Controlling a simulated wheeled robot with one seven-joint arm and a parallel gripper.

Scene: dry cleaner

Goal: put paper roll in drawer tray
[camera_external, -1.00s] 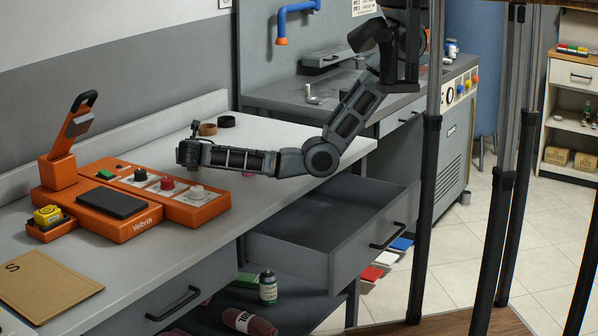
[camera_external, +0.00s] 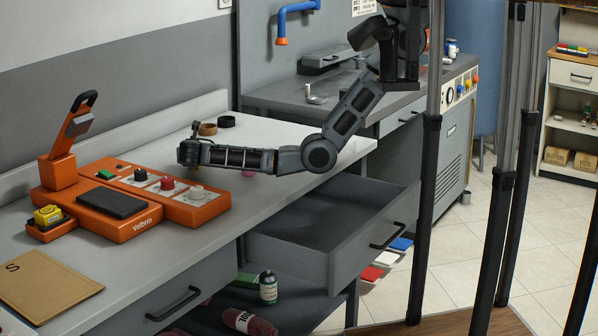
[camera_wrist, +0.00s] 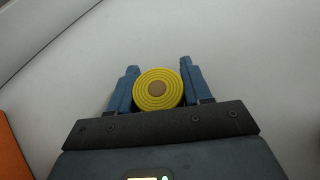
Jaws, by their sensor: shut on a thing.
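In the wrist view, a round yellow roll with concentric rings and a brown core (camera_wrist: 157,89), seen end-on, sits between the two blue-grey fingers of my gripper (camera_wrist: 158,78). The fingers are shut on its sides. In the external view, my gripper (camera_external: 190,150) is over the counter behind the orange machine; the roll cannot be made out there. The grey drawer tray (camera_external: 318,218) is pulled out below the counter's right end, to the right of my gripper, and its visible inside looks empty.
The orange machine (camera_external: 130,222) stands on the white counter (camera_external: 275,135) in front of my gripper. A brown ring (camera_external: 208,129) and a black ring (camera_external: 227,121) lie behind it.

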